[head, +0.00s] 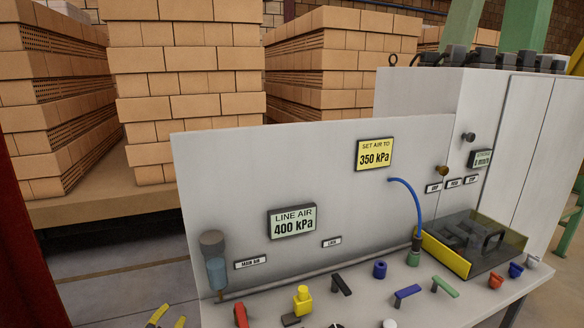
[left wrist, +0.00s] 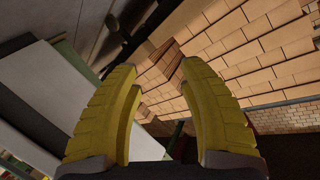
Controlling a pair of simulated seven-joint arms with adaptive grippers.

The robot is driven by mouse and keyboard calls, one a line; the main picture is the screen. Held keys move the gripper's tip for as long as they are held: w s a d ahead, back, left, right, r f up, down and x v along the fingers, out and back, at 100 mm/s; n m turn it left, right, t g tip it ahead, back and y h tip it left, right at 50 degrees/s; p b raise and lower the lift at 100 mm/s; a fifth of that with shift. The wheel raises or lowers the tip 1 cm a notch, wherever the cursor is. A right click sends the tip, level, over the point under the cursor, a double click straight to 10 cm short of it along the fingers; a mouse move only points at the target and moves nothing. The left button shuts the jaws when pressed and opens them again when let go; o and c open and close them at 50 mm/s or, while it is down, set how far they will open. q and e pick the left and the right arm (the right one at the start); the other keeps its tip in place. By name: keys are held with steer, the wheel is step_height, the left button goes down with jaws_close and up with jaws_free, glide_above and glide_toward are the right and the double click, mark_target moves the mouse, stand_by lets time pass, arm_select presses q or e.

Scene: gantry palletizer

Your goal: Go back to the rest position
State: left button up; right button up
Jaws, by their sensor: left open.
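My left gripper (head: 166,318) shows at the bottom edge of the head view, left of the grey panel; only its yellow fingertips are in the picture. In the left wrist view its two yellow fingers (left wrist: 160,110) stand apart with nothing between them. Stacked bricks (left wrist: 250,45) lie beyond the fingers. My right gripper is not in either view.
The grey panel (head: 330,190) carries a "LINE AIR 400 kPa" display (head: 292,221) and a yellow "SET AIR TO 350 kPa" sign (head: 374,154). Coloured valves and handles, including a yellow one (head: 302,300), stand on its ledge. Brick stacks (head: 180,90) rise behind. Floor (head: 125,280) shows at left.

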arm_select(q)
steer(key=s+d+f+n+g+y, duration=0.1)
steer(key=s+d+f+n+g, duration=0.2)
steer(key=s+f, duration=1.25)
steer(key=s+d+f+g, duration=0.2)
steer(key=s+f+g, duration=0.2)
steer(key=s+f, duration=1.15)
steer(key=s+d+f+g, duration=0.2)
steer(key=s+f, duration=0.3)
steer(key=s, duration=0.7)
steer(key=s+d+f+n+g, duration=0.1)
steer(key=s+d+f, duration=0.3)
steer(key=s, duration=0.9)
steer(key=s+d+f+g, duration=0.4)
steer(key=s+d+f, duration=0.1)
steer(key=s, duration=0.7)
steer(key=shift+s+f, duration=0.3)
steer(key=shift+s, duration=0.1)
steer(key=shift+d, duration=0.1)
